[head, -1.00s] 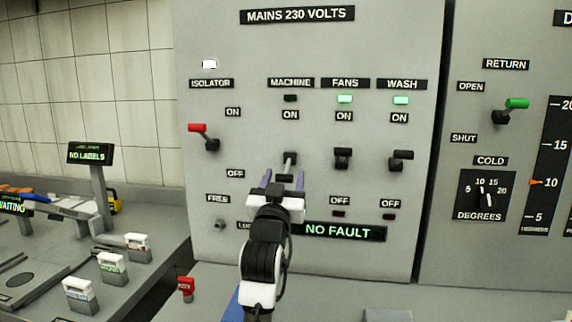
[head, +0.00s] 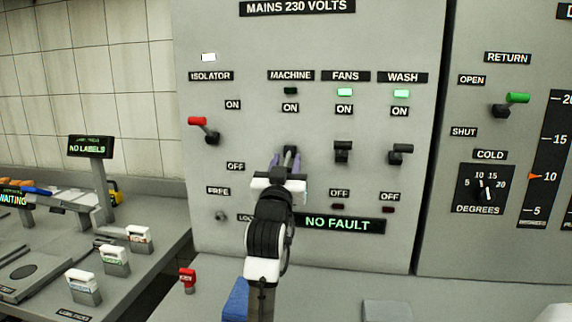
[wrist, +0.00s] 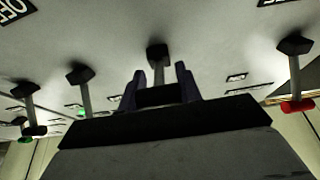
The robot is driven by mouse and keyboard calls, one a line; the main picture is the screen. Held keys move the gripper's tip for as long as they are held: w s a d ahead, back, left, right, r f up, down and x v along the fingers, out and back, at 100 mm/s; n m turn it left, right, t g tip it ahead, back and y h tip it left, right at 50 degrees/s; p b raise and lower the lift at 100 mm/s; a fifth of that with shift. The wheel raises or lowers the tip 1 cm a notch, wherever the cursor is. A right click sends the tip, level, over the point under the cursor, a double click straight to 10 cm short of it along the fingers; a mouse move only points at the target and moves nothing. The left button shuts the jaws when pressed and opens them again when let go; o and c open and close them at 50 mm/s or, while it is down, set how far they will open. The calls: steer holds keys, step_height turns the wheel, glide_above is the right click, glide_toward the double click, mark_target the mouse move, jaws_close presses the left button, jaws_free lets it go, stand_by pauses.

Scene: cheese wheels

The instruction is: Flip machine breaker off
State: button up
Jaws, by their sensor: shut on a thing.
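The machine breaker lever (head: 289,154) is on the grey mains panel under the MACHINE label (head: 291,76). The lamp (head: 291,91) under that label is dark. My gripper (head: 285,160) reaches up to the lever from below, its two purple fingers closed on the lever's sides. In the wrist view, which is upside down, the lever's dark mount (wrist: 157,51) and shaft show between the fingers (wrist: 160,85). The lever's tip and the machine OFF label are hidden behind my gripper.
The fans lever (head: 343,151) and wash lever (head: 400,152) stand to the right, with green lamps lit above. The red-tipped isolator lever (head: 204,130) is at the left. A NO FAULT display (head: 345,224) is just right of my wrist. A counter lies below.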

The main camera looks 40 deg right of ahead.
steer(key=shift+f+t+h+b, duration=0.3)
steer(key=shift+f+b, duration=0.2)
steer(key=shift+b, duration=0.65)
jaws_close()
steer(key=shift+w+d+t+b, duration=0.1)
steer(key=shift+t+b, duration=0.3)
steer(key=shift+b, duration=0.45)
steer(key=shift+h, duration=0.4)
steer(key=shift+r, duration=0.1)
steer(key=o, duration=1.2)
jaws_free()
